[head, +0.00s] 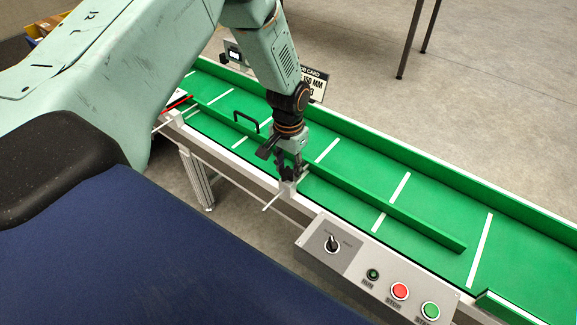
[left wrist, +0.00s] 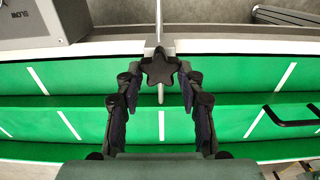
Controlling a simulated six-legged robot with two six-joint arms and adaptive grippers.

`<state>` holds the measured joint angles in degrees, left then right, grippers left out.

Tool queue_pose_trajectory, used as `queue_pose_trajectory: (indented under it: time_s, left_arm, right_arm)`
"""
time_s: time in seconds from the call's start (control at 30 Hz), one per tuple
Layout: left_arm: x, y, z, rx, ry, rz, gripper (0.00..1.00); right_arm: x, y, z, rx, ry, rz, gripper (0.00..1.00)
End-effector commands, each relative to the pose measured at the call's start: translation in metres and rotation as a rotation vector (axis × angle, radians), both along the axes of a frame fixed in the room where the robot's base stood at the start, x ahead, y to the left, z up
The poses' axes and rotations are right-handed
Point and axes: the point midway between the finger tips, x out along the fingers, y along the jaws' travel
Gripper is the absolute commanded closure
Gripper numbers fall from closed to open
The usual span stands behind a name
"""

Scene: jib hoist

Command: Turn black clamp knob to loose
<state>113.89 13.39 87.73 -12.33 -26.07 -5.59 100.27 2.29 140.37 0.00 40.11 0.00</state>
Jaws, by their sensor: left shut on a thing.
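The black clamp knob (left wrist: 159,67) is star-shaped and shows in the left wrist view, in front of a pale rod (left wrist: 161,123) that crosses the conveyor edge. My left gripper (left wrist: 160,72) has one finger on each side of the knob, shut on it. In the head view my left gripper (head: 288,175) points down at the clamp bracket (head: 287,190) on the near conveyor side. The fingers hide the knob there. The knob's turn position cannot be read. My right gripper is not in view.
The green conveyor belt (head: 340,160) has white stripes and a green guide rail (head: 400,215) along it. A black handle (head: 247,122) stands left of my gripper. A control box (head: 360,262) with a switch and buttons is at the near edge. A card (head: 314,86) stands behind.

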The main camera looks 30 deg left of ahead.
Motion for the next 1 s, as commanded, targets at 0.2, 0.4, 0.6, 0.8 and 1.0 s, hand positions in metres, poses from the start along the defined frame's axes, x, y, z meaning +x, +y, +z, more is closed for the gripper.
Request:
queue_pose_trajectory:
  time_s: [0.2,0.4,0.6,0.8,1.0]
  left_arm:
    - [-0.001,0.000,0.001,0.000,0.003,0.046,0.93]
    - [-0.001,0.001,0.003,0.000,0.005,0.166,0.93]
    - [-0.001,0.001,0.003,0.000,0.004,0.346,0.93]
    - [-0.001,0.002,0.003,0.000,0.004,0.538,0.93]
    - [-0.002,0.002,0.003,0.001,0.003,0.726,0.93]
  right_arm:
    - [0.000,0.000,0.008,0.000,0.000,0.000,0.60]
    - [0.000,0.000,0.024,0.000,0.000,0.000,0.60]
    - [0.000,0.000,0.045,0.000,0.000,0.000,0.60]
    - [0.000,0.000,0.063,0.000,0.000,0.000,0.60]
    - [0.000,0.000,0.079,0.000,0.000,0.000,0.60]
